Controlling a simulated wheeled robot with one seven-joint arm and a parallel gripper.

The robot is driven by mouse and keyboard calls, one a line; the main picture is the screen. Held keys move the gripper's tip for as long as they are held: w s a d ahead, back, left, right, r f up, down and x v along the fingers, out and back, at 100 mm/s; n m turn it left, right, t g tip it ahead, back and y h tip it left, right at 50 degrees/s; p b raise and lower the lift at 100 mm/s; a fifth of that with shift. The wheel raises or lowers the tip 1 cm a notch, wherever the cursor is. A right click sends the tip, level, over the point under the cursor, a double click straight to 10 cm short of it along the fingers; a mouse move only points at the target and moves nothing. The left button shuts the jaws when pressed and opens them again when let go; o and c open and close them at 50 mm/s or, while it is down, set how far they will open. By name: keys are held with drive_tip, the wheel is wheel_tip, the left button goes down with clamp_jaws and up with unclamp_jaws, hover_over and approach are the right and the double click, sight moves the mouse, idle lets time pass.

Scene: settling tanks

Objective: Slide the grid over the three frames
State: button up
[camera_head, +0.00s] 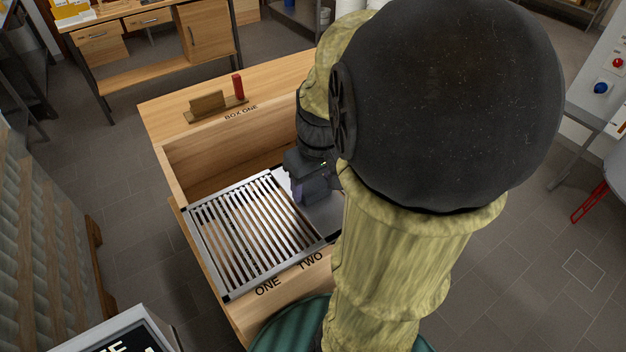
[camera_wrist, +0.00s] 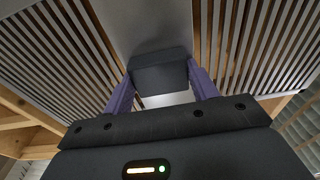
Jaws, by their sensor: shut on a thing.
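The slatted metal grid (camera_head: 250,236) lies flat in the open top of the wooden box, over its left part and beside the labels ONE and TWO. In the wrist view, slats (camera_wrist: 268,40) show on both sides of a plain grey plate (camera_wrist: 150,25). A dark block-shaped handle (camera_wrist: 160,72) stands on this plate. My gripper (camera_wrist: 162,82) has its purple fingers shut on the handle, one on each side. In the head view my gripper (camera_head: 314,188) is low over the plate, right of the visible slats. No separate frames can be made out; my arm hides the box's right part.
The wooden box (camera_head: 172,118) has a back ledge marked BOX ONE, with a small wooden block (camera_head: 207,102) and a red piece (camera_head: 238,87) on it. A workbench (camera_head: 150,62) stands behind. A ribbed wall or panel (camera_head: 35,230) is at left.

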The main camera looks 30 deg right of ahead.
sight(318, 192)
idle(0.3)
drive_tip(key=o, duration=1.4)
drive_tip(key=r, duration=0.5)
drive_tip(key=s+r, duration=0.1)
drive_tip(key=r, duration=0.5)
drive_tip(key=s+r+p, duration=0.1)
drive_tip(key=r, duration=0.5)
drive_tip(key=shift+r, duration=0.15)
